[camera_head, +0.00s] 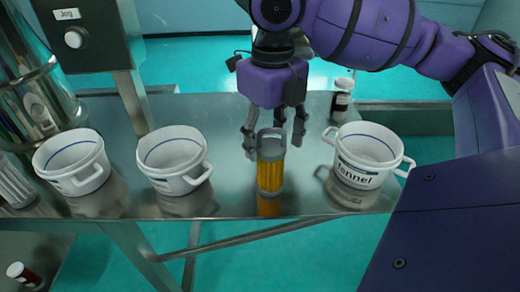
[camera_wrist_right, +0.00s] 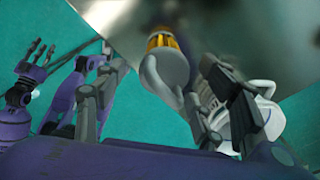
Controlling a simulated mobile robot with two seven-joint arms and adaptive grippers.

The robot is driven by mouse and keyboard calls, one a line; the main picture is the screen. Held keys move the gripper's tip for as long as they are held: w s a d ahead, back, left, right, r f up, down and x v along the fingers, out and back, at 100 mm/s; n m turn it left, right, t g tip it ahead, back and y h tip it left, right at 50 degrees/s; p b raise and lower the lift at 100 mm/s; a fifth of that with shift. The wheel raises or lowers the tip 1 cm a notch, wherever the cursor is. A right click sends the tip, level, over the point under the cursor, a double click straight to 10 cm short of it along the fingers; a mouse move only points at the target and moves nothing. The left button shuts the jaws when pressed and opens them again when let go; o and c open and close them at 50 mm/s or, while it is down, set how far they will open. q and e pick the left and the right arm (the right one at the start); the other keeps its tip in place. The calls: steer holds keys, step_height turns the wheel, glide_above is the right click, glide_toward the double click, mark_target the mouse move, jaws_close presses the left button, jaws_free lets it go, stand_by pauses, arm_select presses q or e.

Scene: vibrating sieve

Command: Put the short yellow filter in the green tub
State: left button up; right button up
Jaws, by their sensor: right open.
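The yellow filter (camera_head: 270,172) stands upright on the metal table, with a grey looped cap on top. My right gripper (camera_head: 275,132) is open above it, pointing down with its fingers spread around the cap; I cannot tell whether they touch. In the right wrist view the filter (camera_wrist_right: 162,42) shows between the open fingers. A white tub marked "fennel" (camera_head: 358,177) stands to the right of the filter. Two more white tubs (camera_head: 173,182) (camera_head: 75,180) stand to the left. All three look white with blue lines inside. My left gripper (camera_wrist_right: 37,60) shows only in the wrist view, with its fingers apart.
A grey control box (camera_head: 92,40) on a post stands at the left, beside a shiny metal cylinder (camera_head: 40,105). A dark bottle with a white cap (camera_head: 342,100) stands behind the right tub. Another bottle (camera_head: 25,275) lies low at the left. The table's front edge is close to the filter.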

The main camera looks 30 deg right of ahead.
mark_target(270, 146)
step_height(270, 146, down, 4)
steer(key=shift+w+d+f, duration=0.1)
steer(key=shift+f, duration=0.15)
steer(key=c, duration=1.4)
arm_select(q)
steer(key=shift+w, duration=0.25)
arm_select(e)
steer(key=shift+c, duration=0.2)
